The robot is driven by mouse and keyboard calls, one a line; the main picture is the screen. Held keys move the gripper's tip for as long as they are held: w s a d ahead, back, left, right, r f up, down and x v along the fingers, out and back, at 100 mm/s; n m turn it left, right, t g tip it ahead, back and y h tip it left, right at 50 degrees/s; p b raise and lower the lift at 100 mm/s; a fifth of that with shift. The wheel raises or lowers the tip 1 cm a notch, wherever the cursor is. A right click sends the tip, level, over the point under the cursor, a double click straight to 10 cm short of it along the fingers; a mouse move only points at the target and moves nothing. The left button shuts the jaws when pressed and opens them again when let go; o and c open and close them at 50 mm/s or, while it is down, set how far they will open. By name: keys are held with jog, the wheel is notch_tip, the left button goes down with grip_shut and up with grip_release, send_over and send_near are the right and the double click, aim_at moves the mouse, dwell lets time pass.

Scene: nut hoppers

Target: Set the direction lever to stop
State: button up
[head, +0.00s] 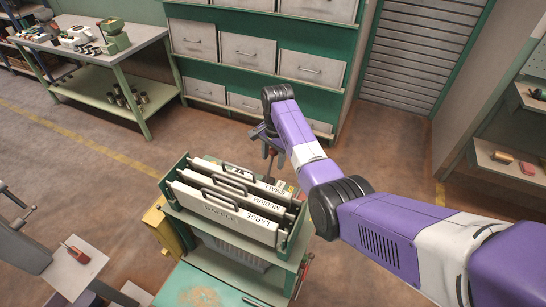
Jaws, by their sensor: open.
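The green sorting machine (176,194) stands at bottom centre. It holds upright pale panels with dark handles, marked LARGE (258,226), MEDIUM and SMALL. My gripper (267,150) is behind the machine, at the end of my purple arm, with its fingers open and pointing down. A dark reddish upright piece (269,168) shows just below the fingers. It may be the direction lever, but its shape and setting are too small to tell. I cannot tell whether the fingers touch it. A red-tipped handle (306,259) is on the machine's right side.
A workbench (85,52) with tools stands at upper left. A green cabinet with grey drawers (315,68) stands behind. A shelf (510,170) is at right. A small stand with a red-handled tool (76,254) is at lower left.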

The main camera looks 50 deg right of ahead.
grip_shut()
dwell(1.4)
